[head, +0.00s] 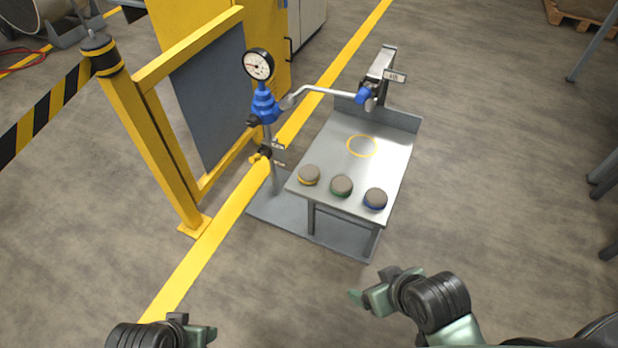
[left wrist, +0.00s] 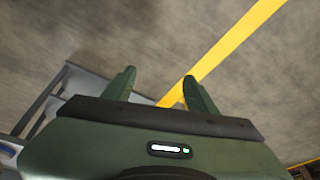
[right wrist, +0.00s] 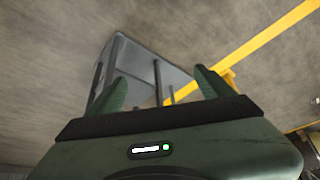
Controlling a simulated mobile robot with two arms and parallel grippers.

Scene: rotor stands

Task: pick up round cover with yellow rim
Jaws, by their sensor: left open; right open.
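The round cover with the yellow rim (head: 309,175) is a grey disc at the near left corner of a small metal table (head: 352,170). A green-rimmed cover (head: 341,186) and a blue-rimmed cover (head: 375,199) sit to its right along the same near edge. My right gripper (head: 368,297) is open and empty, in front of the table and below its near edge in the picture; its fingers also show in the right wrist view (right wrist: 160,90). My left gripper (head: 200,334) is at the bottom left, partly cut off; its open, empty fingers show in the left wrist view (left wrist: 160,90).
A yellow ring mark (head: 361,146) lies on the tabletop. A gauge (head: 258,65) on a blue-fitted post stands at the table's left, with a pipe running across to a bracket behind. A yellow guard frame (head: 150,130) stands further left. Floor before the table is clear.

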